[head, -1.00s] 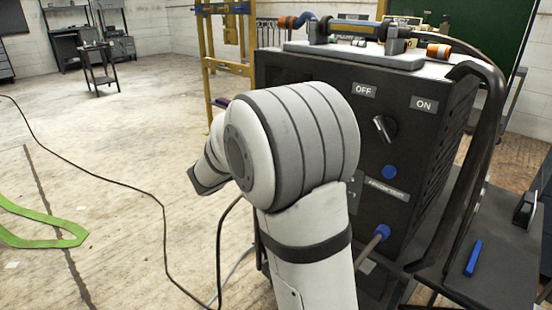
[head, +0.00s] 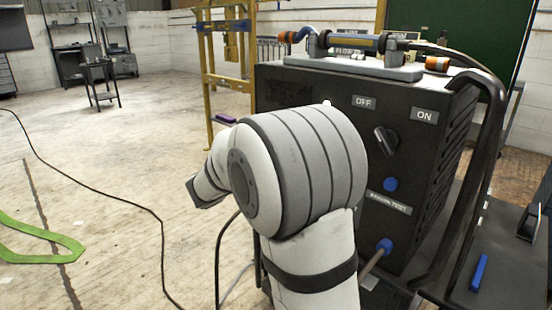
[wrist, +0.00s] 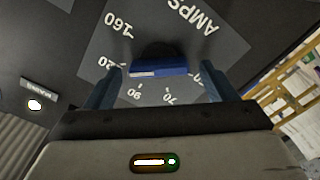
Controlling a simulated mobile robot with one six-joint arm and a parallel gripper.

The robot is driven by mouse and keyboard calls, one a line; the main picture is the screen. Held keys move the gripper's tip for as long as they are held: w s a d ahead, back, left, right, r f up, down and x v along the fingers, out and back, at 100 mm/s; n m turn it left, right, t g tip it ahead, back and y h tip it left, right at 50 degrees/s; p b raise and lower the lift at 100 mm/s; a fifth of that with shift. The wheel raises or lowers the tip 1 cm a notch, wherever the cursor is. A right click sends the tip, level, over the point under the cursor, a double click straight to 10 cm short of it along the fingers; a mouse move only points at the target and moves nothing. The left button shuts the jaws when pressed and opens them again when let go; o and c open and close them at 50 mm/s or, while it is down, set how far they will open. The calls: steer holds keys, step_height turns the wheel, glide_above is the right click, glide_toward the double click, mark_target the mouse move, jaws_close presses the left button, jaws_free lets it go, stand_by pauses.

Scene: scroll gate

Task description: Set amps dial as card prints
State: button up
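In the wrist view the amps dial plate (wrist: 222,38) is grey and appears upside down, with AMPS, 160, 120, 90 and 70 printed on it. A dark knob with a blue bar (wrist: 160,71) sits at its middle. My gripper (wrist: 158,85) is open, its two blue fingers on either side of the knob, with a gap visible at each side. The lower part of the plate is hidden by my gripper. In the head view my arm covers the dial and my gripper. I cannot make out a printed card in either view.
The dark machine (head: 410,170) has an OFF/ON switch (head: 385,140), a blue button (head: 390,184) and a cable plug (head: 384,246). Open floor with a cable lies left.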

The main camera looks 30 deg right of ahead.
steer(key=p+v, duration=0.2)
steer(key=v, duration=0.6)
stand_by(0.4)
steer(key=s+d+r+n+g+y+p, duration=0.1)
steer(key=s+r+g+y+p, duration=0.25)
steer(key=s+r+p, duration=0.4)
steer(key=s+d+r+n+g+y+p, duration=0.15)
steer(key=s+r+y+p, duration=0.25)
steer(key=s+p, duration=0.6)
steer(key=s+a+r+n+y+p, duration=0.1)
steer(key=s+a+r+y+p, duration=0.2)
steer(key=r+p, duration=0.4)
steer(key=s+a+r+n+t+y+p, duration=0.1)
steer(key=a+r+y+p, duration=0.5)
steer(key=p, duration=0.8)
step_height(320, 180, up, 2)
steer(key=shift+s+a+r+n, duration=0.1)
steer(key=shift+s+a+n, duration=0.7)
steer(key=shift+s, duration=0.25)
